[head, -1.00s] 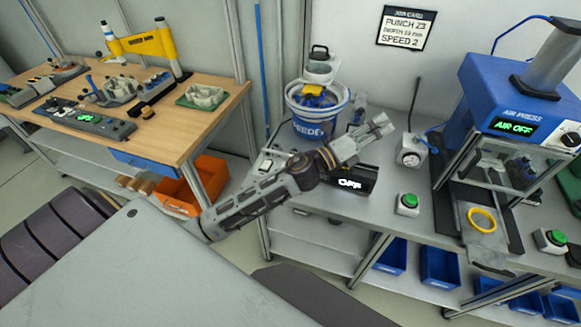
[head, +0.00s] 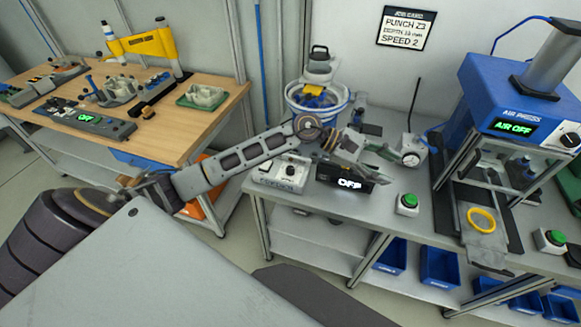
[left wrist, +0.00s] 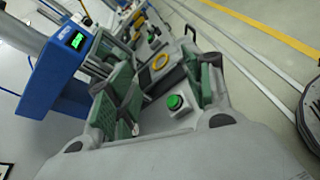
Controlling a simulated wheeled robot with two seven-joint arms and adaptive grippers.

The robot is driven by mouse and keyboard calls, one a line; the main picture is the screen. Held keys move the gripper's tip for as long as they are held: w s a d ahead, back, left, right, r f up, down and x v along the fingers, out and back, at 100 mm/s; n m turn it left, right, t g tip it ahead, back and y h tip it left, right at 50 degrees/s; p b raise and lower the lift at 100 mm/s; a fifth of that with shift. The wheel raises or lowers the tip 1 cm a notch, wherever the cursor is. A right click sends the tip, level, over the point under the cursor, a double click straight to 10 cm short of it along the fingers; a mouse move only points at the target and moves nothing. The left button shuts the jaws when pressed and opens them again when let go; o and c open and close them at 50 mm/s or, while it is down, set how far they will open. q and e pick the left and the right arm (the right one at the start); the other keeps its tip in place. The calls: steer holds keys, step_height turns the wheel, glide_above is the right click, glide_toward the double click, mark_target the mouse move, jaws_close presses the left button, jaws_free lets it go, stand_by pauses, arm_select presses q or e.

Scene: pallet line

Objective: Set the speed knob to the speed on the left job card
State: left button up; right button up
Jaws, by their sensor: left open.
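The job card (head: 406,28) on the back wall reads PUNCH Z3, a depth line and SPEED 2. A pale control box (head: 281,176) with a small dark knob (head: 293,170) on top stands at the bench's left end. I cannot read the knob's setting or confirm that it is the speed knob. Beside the box a black display (head: 345,180) reads OFF. My left gripper (head: 381,153) is open and empty above the bench, right of the control box and behind the display. In the left wrist view its spread fingers (left wrist: 165,80) have green pads. My right gripper is out of view.
A feeder bucket (head: 318,98) stands behind my left arm. A round gauge (head: 411,158) is just right of the gripper. A green button (head: 408,201) and the blue air press (head: 520,85), showing AIR OFF, are farther right. A wooden bench (head: 190,130) is left.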

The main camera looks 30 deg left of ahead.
arm_select(q)
steer(key=a+f+m+g+y, duration=0.2)
steer(key=a+f+m+y, duration=0.2)
steer(key=a+f+y, duration=0.15)
steer(key=m+g+y, duration=0.1)
steer(key=m+y, duration=0.3)
steer(key=y, duration=0.5)
glide_above(290, 168)
steer(key=shift+r, duration=0.35)
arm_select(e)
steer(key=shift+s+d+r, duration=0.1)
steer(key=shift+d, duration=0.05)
arm_select(q)
steer(key=shift+d+f, duration=0.1)
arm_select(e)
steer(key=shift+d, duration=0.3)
arm_select(q)
step_height(290, 168, down, 12)
steer(key=p, duration=0.2)
steer(key=shift+p, duration=0.4)
steer(key=shift+f, duration=0.8)
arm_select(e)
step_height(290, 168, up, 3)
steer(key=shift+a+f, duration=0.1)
